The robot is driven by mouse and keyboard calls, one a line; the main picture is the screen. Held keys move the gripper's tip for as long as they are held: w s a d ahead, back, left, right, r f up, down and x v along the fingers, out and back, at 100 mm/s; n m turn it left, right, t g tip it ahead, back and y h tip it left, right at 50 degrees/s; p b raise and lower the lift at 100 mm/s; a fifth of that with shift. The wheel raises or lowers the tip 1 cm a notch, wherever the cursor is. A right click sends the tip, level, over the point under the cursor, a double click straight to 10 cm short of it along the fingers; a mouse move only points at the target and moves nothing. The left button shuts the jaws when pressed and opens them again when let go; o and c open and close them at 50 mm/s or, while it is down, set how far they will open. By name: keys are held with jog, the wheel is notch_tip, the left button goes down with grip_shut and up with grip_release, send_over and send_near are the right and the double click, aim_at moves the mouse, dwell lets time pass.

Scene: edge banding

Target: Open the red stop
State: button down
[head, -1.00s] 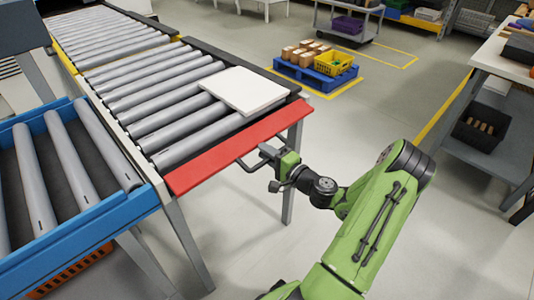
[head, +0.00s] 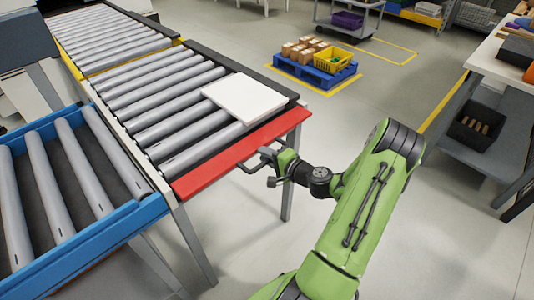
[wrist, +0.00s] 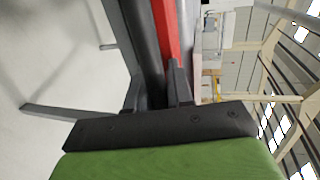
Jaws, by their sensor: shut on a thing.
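The red stop (head: 241,154) is a long red plate along the near end of the roller conveyor. A dark bar handle (head: 249,170) sticks out from its outer edge. My gripper (head: 268,160) is at this handle, beside the right half of the plate, and is shut on it. In the wrist view the fingers (wrist: 155,92) stand either side of a dark bar, with the red stop (wrist: 165,30) beyond. The exact contact is partly hidden by the fingers. A white panel (head: 245,98) lies flat on the rollers just behind the stop.
A blue-framed roller table (head: 85,245) stands at left, against the conveyor's near corner. A conveyor leg (head: 287,195) is close below my gripper. A blue pallet (head: 315,72) with boxes lies behind, and a workbench (head: 490,60) stands at right. The floor between is clear.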

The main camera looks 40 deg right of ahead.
jog(key=c, duration=1.1)
grip_release()
jog(key=p+v, duration=0.1)
jog(key=v, duration=1.4)
jog(key=shift+s, duration=0.4)
